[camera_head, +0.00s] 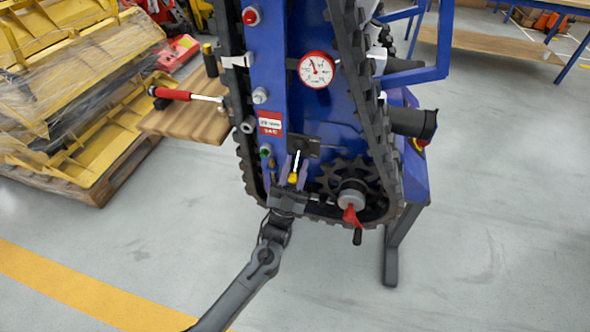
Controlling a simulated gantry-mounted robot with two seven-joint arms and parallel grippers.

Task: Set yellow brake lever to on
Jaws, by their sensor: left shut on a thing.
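The yellow brake lever (292,178) is on the lower front of the blue tracked carrier (272,58). It has a yellow knob at the lower end of a light metal rod, which hangs down from a dark bracket (305,145). My left gripper (286,177) comes up from below, with its purple-grey fingers on either side of the lever's knob. It is shut on the lever. Part of the knob's lower end is hidden by the gripper. My right gripper is not in view.
A red crank handle (350,214) on a sprocket is to the right of the lever. A round gauge (316,69) is above. The floor in front is clear.

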